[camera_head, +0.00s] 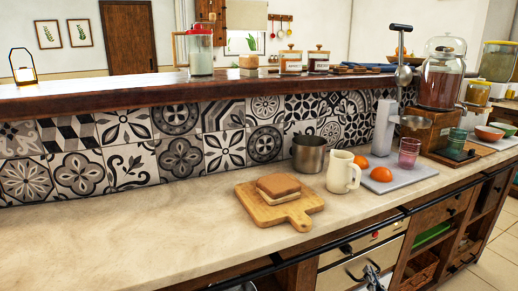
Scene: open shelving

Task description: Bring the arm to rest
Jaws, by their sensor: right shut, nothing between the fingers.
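My right gripper (371,272) shows only in part at the bottom edge of the head view, low in front of the cabinet fronts. It is shut, and I see nothing held in it. It is below the counter edge and apart from everything on the counter. The rest of the arm is cut off by the frame. My left gripper is not in view.
The marble counter (120,235) is clear on the left. A cutting board (297,214) with a sandwich (278,187), a metal pot (309,154), a cream mug (342,173), oranges (380,174) and a juicer (385,130) stand rightward. A wooden ledge (120,97) runs behind.

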